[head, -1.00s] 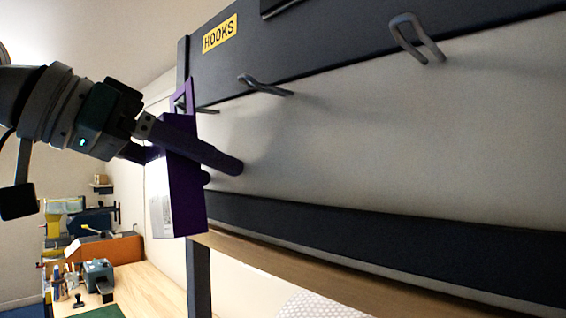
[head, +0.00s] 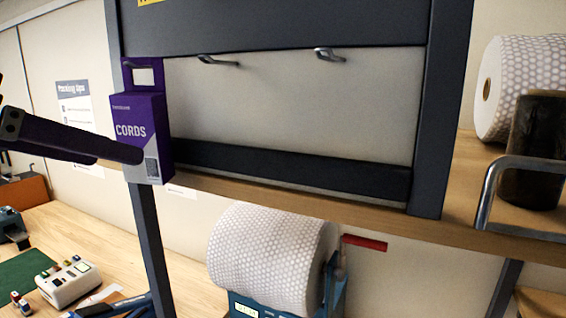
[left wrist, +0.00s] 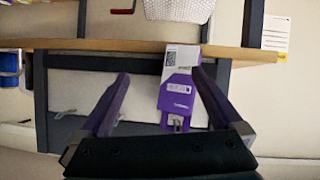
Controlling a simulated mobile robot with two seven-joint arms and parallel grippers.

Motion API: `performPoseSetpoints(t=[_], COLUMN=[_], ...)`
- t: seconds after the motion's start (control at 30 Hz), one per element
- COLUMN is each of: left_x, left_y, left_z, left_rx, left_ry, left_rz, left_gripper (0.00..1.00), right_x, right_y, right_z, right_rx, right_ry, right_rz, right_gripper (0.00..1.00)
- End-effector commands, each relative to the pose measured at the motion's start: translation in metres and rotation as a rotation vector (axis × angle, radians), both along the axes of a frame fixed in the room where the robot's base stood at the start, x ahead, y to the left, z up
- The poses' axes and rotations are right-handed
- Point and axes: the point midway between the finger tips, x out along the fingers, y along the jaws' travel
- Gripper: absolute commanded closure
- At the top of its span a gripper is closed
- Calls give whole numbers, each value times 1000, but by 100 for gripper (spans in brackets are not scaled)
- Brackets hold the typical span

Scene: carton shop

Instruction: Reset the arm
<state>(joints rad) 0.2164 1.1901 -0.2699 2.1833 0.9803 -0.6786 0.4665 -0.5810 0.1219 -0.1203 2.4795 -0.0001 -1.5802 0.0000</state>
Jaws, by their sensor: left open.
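A purple and white carton marked CORDS (head: 133,118) is upright by the left post of the hook rack, its hang tab at the top; the hook through the tab cannot be made out. My left gripper (head: 128,160) comes in from the left, with one finger's tip overlapping the carton's lower left front. In the left wrist view the left gripper (left wrist: 160,75) is open, its fingers spread to either side of the carton (left wrist: 180,90), which lies beyond the palm. Whether a finger touches the carton cannot be told. My right gripper is not in view.
Two bare hooks (head: 328,54) stick out along the dark rack rail (head: 280,35). A wooden shelf (head: 300,207) runs below. A bubble-wrap roll (head: 268,255) stands under it. Another roll (head: 515,75), a dark cylinder and a metal bar are at right. The workbench (head: 60,225) is lower left.

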Motion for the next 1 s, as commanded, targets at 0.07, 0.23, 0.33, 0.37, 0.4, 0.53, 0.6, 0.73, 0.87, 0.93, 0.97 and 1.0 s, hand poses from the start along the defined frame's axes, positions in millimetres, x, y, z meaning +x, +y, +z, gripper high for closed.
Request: performPoseSetpoints(t=[0.07,0.23,0.33,0.37,0.4,0.53,0.6,0.73,0.87,0.93,0.97,1.0], left_x=[-21,-81,-123,-135,-152,-198,-214,-227,-227,-226,-226,-226], left_y=[-22,-46,-47,-46,-43,-35,-32,-30,-29,-29,-29,-29], left_z=[-48,-135,-170,-179,-189,-209,-214,-217,-217,-217,-217,-217], left_rx=[46,192,265,284,307,363,381,396,398,397,397,396], left_ry=[69,228,352,393,446,601,658,700,701,700,700,699], left_rz=[-31,-16,38,56,81,146,168,184,184,185,185,184], left_gripper=[0,0,0,0,0,0,0,0,0,0,0,0], right_x=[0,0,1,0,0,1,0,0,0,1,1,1], right_y=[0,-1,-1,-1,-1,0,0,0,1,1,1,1], right_z=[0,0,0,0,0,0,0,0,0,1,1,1], right_rx=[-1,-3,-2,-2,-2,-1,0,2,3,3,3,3], right_ry=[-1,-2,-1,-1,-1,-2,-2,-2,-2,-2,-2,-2], right_rz=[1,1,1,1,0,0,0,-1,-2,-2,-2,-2], right_gripper=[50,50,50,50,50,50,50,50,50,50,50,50])
